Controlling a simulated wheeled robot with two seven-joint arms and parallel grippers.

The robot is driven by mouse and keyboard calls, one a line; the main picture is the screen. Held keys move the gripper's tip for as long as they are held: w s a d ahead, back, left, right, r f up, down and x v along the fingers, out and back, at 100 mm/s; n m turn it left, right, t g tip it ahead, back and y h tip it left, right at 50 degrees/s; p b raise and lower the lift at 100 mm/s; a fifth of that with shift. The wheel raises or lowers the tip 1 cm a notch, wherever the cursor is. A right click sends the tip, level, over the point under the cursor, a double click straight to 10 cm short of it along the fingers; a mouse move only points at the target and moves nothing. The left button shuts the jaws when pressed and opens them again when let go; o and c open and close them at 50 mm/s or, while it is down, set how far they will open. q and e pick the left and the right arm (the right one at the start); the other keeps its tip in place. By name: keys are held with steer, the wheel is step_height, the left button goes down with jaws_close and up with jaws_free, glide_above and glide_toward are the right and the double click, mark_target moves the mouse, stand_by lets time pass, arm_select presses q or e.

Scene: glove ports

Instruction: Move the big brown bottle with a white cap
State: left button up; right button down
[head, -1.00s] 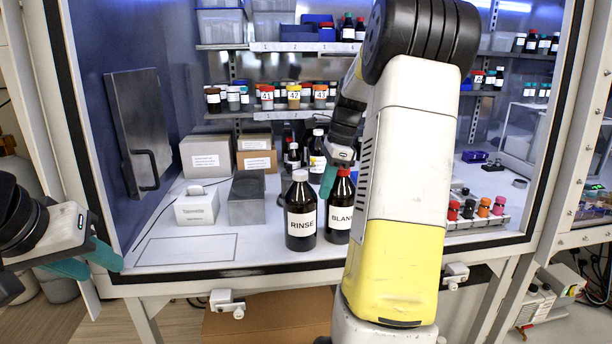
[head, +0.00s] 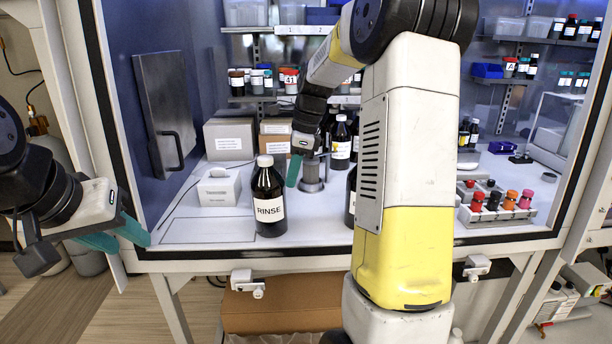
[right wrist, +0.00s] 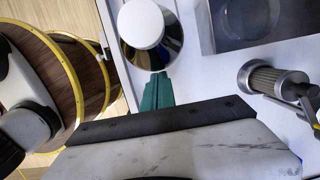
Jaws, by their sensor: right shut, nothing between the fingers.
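The big brown bottle with a white cap (head: 267,187), labelled RINSE, stands upright on the cabinet floor, by the right edge of a thin outlined rectangle (head: 205,243). Its white cap (right wrist: 140,23) shows from above in the right wrist view. My right gripper (head: 293,171) is shut and empty, its teal fingers just right of the bottle at its upper part. The fingers (right wrist: 157,91) also show close beside the bottle in the right wrist view; I cannot tell whether they touch. My left gripper (head: 122,240) is open and empty, outside the cabinet at the left.
The BLANK bottle (head: 350,195) is mostly hidden behind my right arm. A smaller white-capped bottle (head: 341,143) stands farther back. A metal cylinder (head: 312,177) is behind my fingers. A white box (head: 225,188) stands back left. A tray of small bottles (head: 500,215) is at right.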

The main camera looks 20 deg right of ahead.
steer(key=w+a, duration=0.3)
steer(key=a, duration=0.8)
steer(key=w+a, duration=0.3)
steer(key=a, duration=0.8)
steer(key=shift+a, duration=0.25)
